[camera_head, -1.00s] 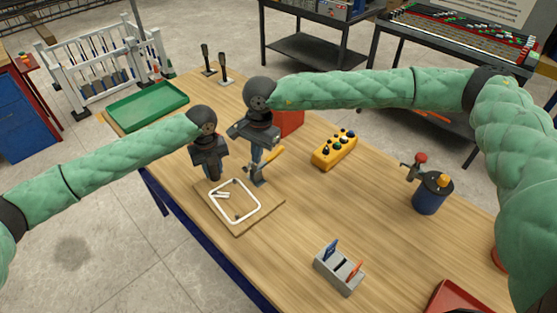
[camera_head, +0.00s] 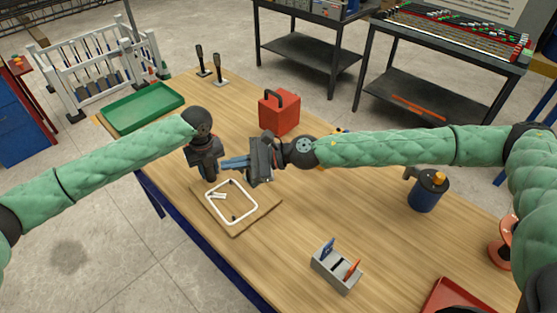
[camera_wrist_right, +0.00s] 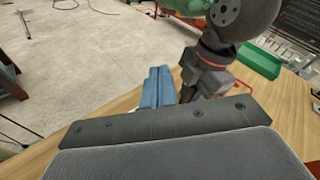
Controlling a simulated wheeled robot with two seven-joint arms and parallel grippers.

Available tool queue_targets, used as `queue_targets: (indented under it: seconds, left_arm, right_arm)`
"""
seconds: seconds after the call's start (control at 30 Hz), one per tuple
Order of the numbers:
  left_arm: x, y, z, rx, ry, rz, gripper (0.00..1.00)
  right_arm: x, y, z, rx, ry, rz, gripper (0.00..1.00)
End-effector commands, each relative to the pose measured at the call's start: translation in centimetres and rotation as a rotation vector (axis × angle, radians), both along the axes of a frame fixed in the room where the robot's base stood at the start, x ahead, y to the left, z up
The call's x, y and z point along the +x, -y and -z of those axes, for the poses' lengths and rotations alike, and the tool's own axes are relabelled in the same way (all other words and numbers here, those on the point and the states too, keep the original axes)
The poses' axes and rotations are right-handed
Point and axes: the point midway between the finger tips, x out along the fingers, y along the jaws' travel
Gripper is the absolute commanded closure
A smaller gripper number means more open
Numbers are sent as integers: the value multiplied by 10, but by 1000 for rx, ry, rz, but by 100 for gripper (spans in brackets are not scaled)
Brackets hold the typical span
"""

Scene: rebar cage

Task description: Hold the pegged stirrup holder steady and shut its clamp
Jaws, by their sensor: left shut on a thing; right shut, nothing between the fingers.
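The stirrup holder is a wooden board (camera_head: 240,229) with pegs, lying on the bench in the head view. A white rectangular stirrup (camera_head: 254,213) lies around the pegs, with small white pieces inside it. My left gripper (camera_head: 208,178) points down at the board's far left edge, shut on a part its fingers hide. My right gripper (camera_head: 226,163) is shut and empty, turned sideways above the board's far edge. Its blue fingers point left at the left gripper and also show in the right wrist view (camera_wrist_right: 155,85). The clamp is hidden behind the right gripper; its state cannot be told.
A red box with a handle (camera_head: 279,113) stands behind the right gripper. A green tray (camera_head: 145,106) is at far left. A grey block with blue and orange pieces (camera_head: 336,268), a blue pot (camera_head: 427,192) and a red tray (camera_head: 455,299) are to the right.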

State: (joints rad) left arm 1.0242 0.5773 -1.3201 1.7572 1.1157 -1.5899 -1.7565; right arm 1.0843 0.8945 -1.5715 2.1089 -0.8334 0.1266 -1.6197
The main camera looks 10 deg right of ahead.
Motion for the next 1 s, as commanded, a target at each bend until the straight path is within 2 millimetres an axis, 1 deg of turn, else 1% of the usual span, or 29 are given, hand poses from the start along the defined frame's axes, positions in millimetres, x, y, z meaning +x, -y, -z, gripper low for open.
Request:
queue_targets:
  seconds: [0.17, 0.27, 0.47, 0.6, 0.7, 0.83, 0.9, 1.0]
  left_arm:
    - [0, 0, -1, 0, 1, 0, 100]
    - [0, 0, -1, 0, 1, 0, 100]
    - [0, 0, -1, 0, 1, 0, 100]
    - [0, 0, -1, 0, 1, 0, 100]
    - [0, 0, -1, 0, 1, 0, 100]
    - [0, 0, -1, -1, 1, 0, 100]
    - [0, 0, -1, -1, 1, 0, 100]
    - [0, 0, -1, -1, 1, 0, 100]
  right_arm:
    - [16, 28, 8, 66, -51, 230, 100]
    - [25, 48, 17, 76, -82, 365, 100]
    - [35, 98, 47, 35, -150, 636, 100]
    - [33, 135, 72, -35, -201, 807, 100]
    - [28, 157, 88, -89, -233, 900, 100]
    - [21, 177, 103, -147, -262, 979, 100]
    - [19, 184, 107, -168, -271, 1004, 100]
    - [17, 189, 110, -182, -276, 1021, 100]
